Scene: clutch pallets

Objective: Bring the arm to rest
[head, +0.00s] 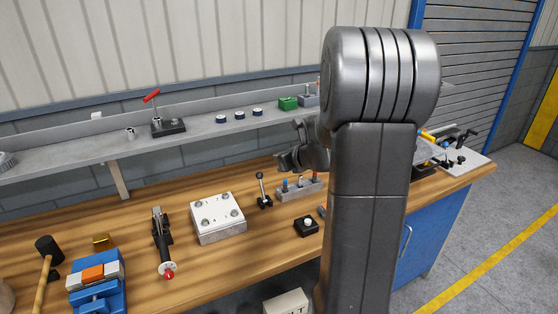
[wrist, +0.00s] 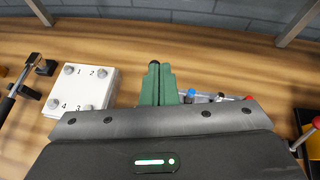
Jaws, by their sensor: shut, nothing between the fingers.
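My gripper (wrist: 155,70) shows in the wrist view as two green fingers pressed together, with nothing between them. They point away over the wooden workbench, between a white numbered block and a grey holder with coloured pieces. In the head view my large grey arm link stands upright right of centre. A darker wrist part sticks out to its left above the bench; the fingers cannot be made out there.
The workbench (head: 200,270) holds the numbered block (head: 215,235), a black lever (head: 263,190), the holder (head: 300,188), a black button box (head: 306,226), a toggle clamp (head: 161,235), a blue vise (head: 97,290) and a mallet (head: 48,250). A shelf (head: 80,149) runs behind.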

